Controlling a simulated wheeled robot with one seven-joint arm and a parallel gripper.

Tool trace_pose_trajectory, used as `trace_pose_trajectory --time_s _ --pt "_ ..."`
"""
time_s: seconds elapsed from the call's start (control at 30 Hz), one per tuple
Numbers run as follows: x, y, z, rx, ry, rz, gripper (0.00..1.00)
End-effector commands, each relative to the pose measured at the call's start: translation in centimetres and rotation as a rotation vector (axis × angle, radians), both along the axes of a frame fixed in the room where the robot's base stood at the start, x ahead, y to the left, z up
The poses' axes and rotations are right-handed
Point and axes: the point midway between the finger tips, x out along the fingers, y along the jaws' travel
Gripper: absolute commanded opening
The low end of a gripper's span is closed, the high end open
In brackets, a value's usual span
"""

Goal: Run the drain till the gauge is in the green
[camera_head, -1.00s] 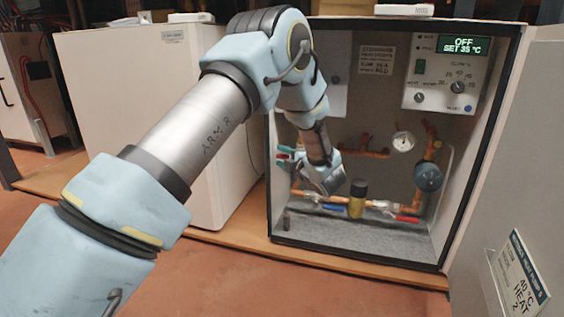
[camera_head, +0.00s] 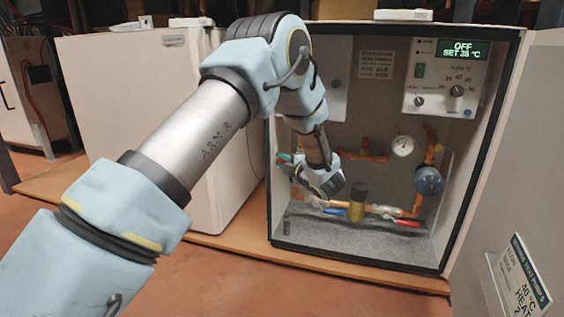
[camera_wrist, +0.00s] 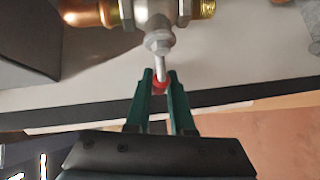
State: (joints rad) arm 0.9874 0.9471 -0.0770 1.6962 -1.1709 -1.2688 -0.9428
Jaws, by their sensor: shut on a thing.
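My gripper (camera_wrist: 160,85) has its green fingers closed around the red-tipped lever (camera_wrist: 160,83) of a small valve (camera_wrist: 153,18). The valve has a copper pipe on one side and a threaded brass outlet (camera_wrist: 207,8) on the other. In the head view my gripper (camera_head: 284,159) is at the left inside the open heat pump cabinet, its fingers pointing left. The valve is mostly hidden there. The round white gauge (camera_head: 403,146) is on the cabinet's back at the right; its needle and colours are too small to read.
Low pipework carries a blue lever (camera_head: 333,211), a black-capped brass fitting (camera_head: 358,203) and a red lever (camera_head: 407,223). A blue round part (camera_head: 429,180) is below the gauge. The control panel (camera_head: 447,77) reads OFF, SET 35 °C. The open door (camera_head: 500,180) stands at the right.

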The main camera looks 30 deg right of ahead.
Motion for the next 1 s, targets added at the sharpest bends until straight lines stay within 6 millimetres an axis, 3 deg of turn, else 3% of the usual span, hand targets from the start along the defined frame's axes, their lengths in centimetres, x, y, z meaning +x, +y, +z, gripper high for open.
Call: trace_pose_trajectory --time_s 0.47,1.0 --pt "0.0 0.0 -0.2 -0.061 0.058 0.001 0.0" --pt "-0.3 -0.3 -2.0 -0.349 0.327 0.002 0.0"
